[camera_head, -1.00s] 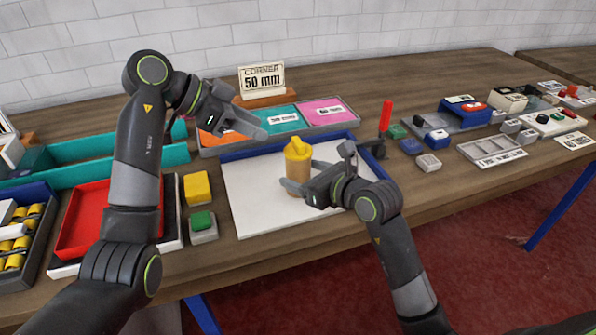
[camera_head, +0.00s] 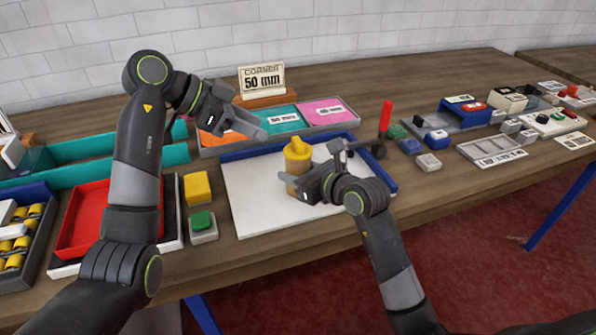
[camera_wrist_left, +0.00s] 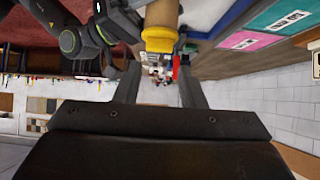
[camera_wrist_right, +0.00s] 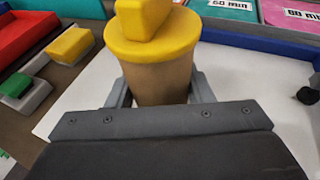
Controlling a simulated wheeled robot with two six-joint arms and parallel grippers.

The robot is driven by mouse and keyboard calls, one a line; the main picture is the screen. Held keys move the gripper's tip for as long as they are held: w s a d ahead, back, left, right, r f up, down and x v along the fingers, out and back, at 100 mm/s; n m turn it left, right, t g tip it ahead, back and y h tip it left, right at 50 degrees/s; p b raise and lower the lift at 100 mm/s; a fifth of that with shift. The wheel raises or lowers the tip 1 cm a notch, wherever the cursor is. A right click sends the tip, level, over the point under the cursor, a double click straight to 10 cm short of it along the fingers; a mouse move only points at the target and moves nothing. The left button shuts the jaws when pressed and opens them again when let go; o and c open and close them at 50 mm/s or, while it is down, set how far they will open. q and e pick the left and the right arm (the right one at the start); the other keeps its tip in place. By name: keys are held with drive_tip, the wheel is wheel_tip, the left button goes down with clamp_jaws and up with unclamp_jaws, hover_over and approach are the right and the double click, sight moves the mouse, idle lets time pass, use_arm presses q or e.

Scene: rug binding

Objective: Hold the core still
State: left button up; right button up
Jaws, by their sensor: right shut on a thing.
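The core (camera_head: 294,168) is a tan cylinder with a yellow top piece (camera_head: 298,149), standing upright on the white board (camera_head: 250,205). My right gripper (camera_head: 293,183) is around the core's body below the yellow top. In the right wrist view the core (camera_wrist_right: 160,80) sits between the two fingers, which close on its sides. My left gripper (camera_head: 252,126) is raised above the board's back left, its fingers apart with nothing between them. In the left wrist view the core's yellow top (camera_wrist_left: 160,38) shows beyond the open fingers.
A tray with orange, teal and pink cards (camera_head: 325,110) lies behind the board. A yellow block (camera_head: 197,188) and a green button (camera_head: 202,221) are left of it. A red-handled tool (camera_head: 385,117) stands at its right. The board's front is clear.

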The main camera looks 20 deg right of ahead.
sight(294, 142)
use_arm(q)
drive_tip(key=o, duration=0.4)
drive_tip(key=shift+a+f, duration=0.1)
drive_tip(key=shift+f, duration=0.15)
use_arm(e)
drive_tip(key=shift+c, duration=0.4)
use_arm(q)
drive_tip(key=shift+o, duration=1.2)
drive_tip(key=shift+a+f+h, duration=0.15)
drive_tip(key=shift+f+h, duration=0.2)
drive_tip(key=shift+h, duration=0.15)
drive_tip(key=d+f+h, duration=0.1)
drive_tip(key=d, duration=0.2)
drive_tip(key=d+f, duration=0.2)
drive_tip(key=d, duration=0.1)
drive_tip(key=d+f+h, duration=0.1)
drive_tip(key=d+f, duration=0.1)
drive_tip(key=d, duration=0.2)
drive_tip(key=shift+w+f+h, duration=0.1)
drive_tip(key=shift+w+h, duration=0.05)
drive_tip(key=shift+h, duration=0.15)
drive_tip(key=c, duration=1.1)
